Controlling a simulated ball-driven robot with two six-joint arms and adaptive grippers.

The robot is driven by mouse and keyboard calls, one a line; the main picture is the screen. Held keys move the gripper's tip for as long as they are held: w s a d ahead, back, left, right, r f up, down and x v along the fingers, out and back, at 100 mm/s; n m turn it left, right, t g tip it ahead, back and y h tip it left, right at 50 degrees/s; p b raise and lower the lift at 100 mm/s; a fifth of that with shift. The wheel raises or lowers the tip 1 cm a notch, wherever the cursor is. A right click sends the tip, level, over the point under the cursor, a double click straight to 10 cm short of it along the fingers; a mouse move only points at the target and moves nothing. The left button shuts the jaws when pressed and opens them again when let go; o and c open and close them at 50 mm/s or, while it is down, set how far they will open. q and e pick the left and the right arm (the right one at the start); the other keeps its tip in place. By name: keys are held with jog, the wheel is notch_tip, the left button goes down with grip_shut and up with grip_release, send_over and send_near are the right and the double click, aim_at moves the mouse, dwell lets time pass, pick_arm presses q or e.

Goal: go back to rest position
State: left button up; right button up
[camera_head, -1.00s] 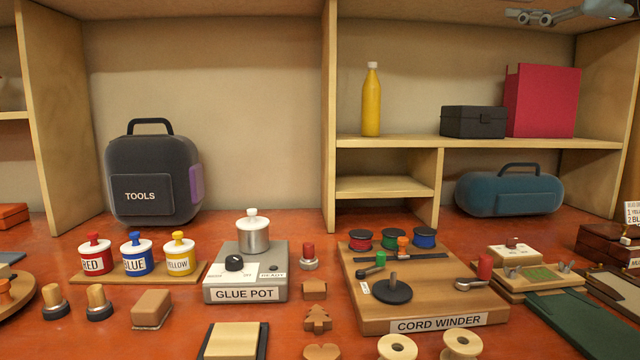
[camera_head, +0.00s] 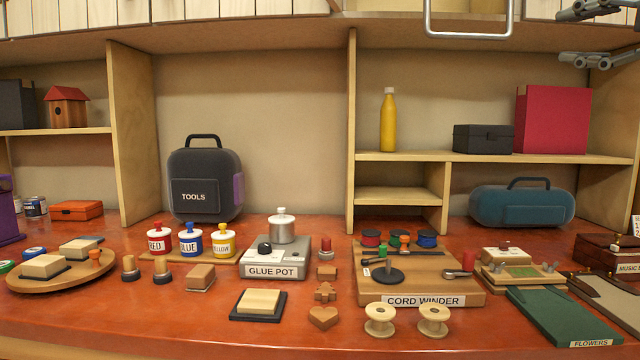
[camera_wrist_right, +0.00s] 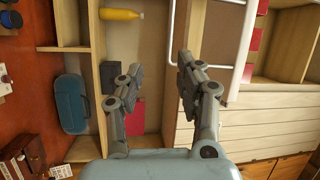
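My right gripper (camera_head: 578,36) shows at the top right corner of the head view, raised in front of the upper shelf and partly cut off by the frame edge. In the right wrist view the same gripper (camera_wrist_right: 153,80) has its two fingers spread apart with nothing between them. Shelf boards and a red box lie behind the fingers. My left gripper is in neither view.
A metal bar handle (camera_head: 468,34) hangs at the top, left of my right gripper. A red box (camera_head: 552,120), a dark box (camera_head: 483,139) and a yellow bottle (camera_head: 388,120) stand on the shelf below. The worktop holds a glue pot (camera_head: 282,228) and a cord winder (camera_head: 420,298).

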jog(key=s+a+f+n+g+h, duration=0.1)
jog(key=s+f+n+g+h, duration=0.15)
jog(key=f, duration=0.85)
jog(key=s+a+f+n+g+h, duration=0.1)
jog(key=s+f+n+g, duration=0.15)
jog(key=f, duration=0.95)
jog(key=s+a+f+n+g+h, duration=0.2)
jog(key=s+f, duration=0.2)
jog(key=f, duration=0.7)
jog(key=s+a+f+n+g+h, duration=0.1)
jog(key=s+f+n+g, duration=0.25)
jog(key=s+f, duration=0.6)
jog(key=s+a+f+n+g, duration=0.25)
jog(key=s+f+g, duration=0.35)
jog(key=s, duration=0.6)
jog(key=s+d+f, duration=0.2)
jog(key=f, duration=1.2)
jog(key=s+d+f, duration=0.1)
jog(key=d+f, duration=0.1)
jog(key=f, duration=1.1)
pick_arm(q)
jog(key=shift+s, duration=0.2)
pick_arm(e)
jog(key=s+f+g, duration=0.1)
jog(key=s+f, duration=1.3)
jog(key=s, duration=0.3)
jog(key=shift+s+d+f, duration=0.25)
jog(key=shift+f, duration=0.15)
